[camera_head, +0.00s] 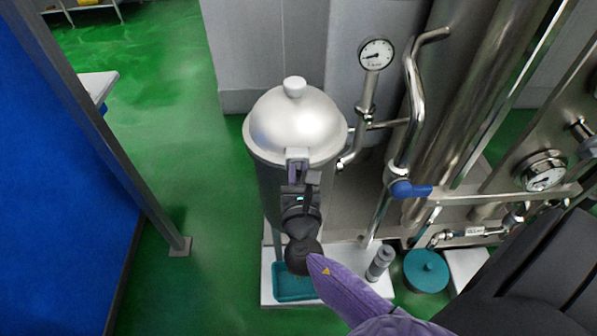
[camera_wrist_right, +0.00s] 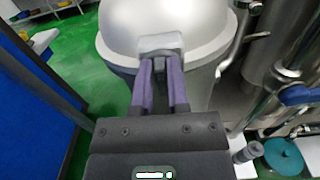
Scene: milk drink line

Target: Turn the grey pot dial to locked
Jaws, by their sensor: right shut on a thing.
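The silver pot (camera_head: 292,125) with a domed lid and pale knob stands upright on a white base in the head view. Its grey dial (camera_head: 298,153) sits on the front just under the lid rim; the dial also shows in the wrist view (camera_wrist_right: 161,43). My right gripper (camera_head: 298,168) is shut on the dial, its purple fingers on both sides of a dark part below the light grey block in the wrist view. The fingers and wrist hide much of the pot's front. I cannot read the dial's setting. My left gripper is not in view.
A teal tray (camera_head: 287,292) and a small grey cylinder (camera_head: 380,263) are on the base. A teal round lid (camera_head: 426,270) is to the right. Steel pipes and a gauge (camera_head: 376,53) stand close right of the pot. Green floor is free to the left.

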